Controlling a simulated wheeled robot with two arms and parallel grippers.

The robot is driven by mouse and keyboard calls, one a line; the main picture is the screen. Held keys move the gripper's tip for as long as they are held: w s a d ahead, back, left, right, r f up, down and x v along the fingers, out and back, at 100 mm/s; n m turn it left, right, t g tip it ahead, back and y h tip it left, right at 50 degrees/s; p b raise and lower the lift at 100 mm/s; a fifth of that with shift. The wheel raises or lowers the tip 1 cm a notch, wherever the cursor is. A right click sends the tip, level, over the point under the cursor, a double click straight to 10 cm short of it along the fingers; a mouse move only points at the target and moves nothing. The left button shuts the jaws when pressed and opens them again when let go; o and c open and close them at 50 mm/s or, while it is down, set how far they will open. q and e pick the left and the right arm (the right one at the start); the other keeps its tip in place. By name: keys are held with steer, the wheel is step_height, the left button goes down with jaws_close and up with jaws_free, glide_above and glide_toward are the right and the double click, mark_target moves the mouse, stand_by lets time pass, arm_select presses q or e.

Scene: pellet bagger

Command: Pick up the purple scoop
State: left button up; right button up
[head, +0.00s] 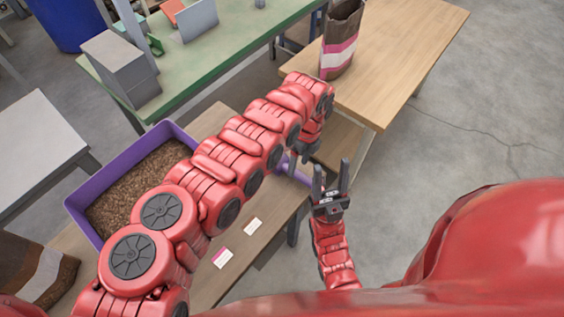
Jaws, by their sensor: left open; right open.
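A purple piece, seemingly the scoop (298,175), shows between my two grippers at the right end of the low wooden table; most of it is hidden by my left arm. My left arm crosses the picture from lower left. Its gripper (301,156) points down just above the purple piece and is open; whether it touches it I cannot tell. My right gripper (331,180) is open and empty, fingers pointing up the picture, just right of the purple piece. A purple bin (84,222) of brown pellets stands left, partly behind my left arm.
Two small labels (222,258) lie on the low wooden table (205,290). A brown, pink and white bag (341,40) stands on the higher wooden table (410,50). A green table (200,65) holds grey boxes. Another bag (38,268) is at lower left. Floor at right is clear.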

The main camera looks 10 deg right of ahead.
mark_target(296, 171)
arm_select(q)
steer(key=shift+s+a+f+p, duration=0.1)
steer(key=shift+s+f+p, duration=0.05)
steer(key=shift+f, duration=0.45)
steer(key=shift+s+a+f+p, duration=0.1)
steer(key=shift+s+f+p, duration=0.05)
steer(key=shift+f, duration=0.45)
steer(key=shift+w+a+f, duration=0.1)
steer(key=shift+a+f, duration=0.05)
steer(key=shift+f, duration=0.25)
jaws_close()
